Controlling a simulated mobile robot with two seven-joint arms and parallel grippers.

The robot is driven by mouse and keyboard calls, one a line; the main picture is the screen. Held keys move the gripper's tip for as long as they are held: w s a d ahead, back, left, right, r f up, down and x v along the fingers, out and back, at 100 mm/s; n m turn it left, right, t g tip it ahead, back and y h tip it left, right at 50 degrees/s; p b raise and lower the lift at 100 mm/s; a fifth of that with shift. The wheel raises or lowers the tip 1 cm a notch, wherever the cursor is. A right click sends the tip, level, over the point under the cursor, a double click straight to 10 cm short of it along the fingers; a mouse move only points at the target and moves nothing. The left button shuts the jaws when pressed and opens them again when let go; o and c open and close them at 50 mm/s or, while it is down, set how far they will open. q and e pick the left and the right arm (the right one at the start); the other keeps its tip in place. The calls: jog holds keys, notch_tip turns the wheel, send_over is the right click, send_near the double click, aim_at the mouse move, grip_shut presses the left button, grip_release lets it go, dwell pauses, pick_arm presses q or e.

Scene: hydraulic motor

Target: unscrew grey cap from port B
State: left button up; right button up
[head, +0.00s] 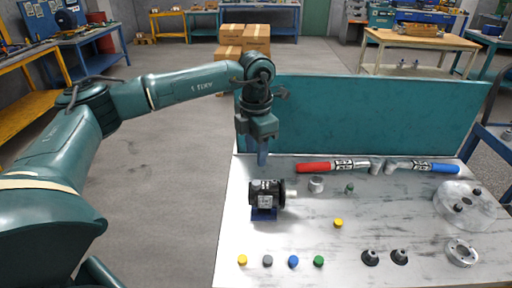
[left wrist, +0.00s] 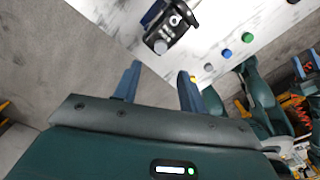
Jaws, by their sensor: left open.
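The black hydraulic motor (head: 265,193) stands on a blue base near the left side of the table, its silver shaft pointing right. My left gripper (head: 262,162) hangs above it, fingers pointing down and apart from it. In the left wrist view, the two blue fingers of the left gripper (left wrist: 160,71) are spread with nothing between them. The motor (left wrist: 176,22) lies beyond them there. A grey round piece (left wrist: 160,46), apparently the grey cap, sits on the motor's near end. I cannot read a port letter. My right gripper is not in view.
Yellow, grey (head: 268,261), blue (head: 293,261) and green caps line the table's front. A second yellow cap (head: 338,223), a silver ring (head: 316,184), red and blue-handled tools, black cones and a round plate (head: 480,200) lie right. A teal panel (head: 370,115) closes the back.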

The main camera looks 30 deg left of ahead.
aim_at(256, 182)
pick_arm(q)
notch_tip(256, 182, down, 7)
jog(key=b, duration=0.4)
jog(key=shift+f+b, duration=0.8)
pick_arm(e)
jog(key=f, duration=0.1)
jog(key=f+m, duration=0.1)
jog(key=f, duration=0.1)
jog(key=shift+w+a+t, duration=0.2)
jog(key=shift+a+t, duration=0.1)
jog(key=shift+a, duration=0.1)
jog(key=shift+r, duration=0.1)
pick_arm(q)
grip_shut()
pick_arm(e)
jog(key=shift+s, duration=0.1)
pick_arm(q)
jog(key=shift+n, duration=1.2)
jog(key=shift+c, duration=1.2)
grip_release()
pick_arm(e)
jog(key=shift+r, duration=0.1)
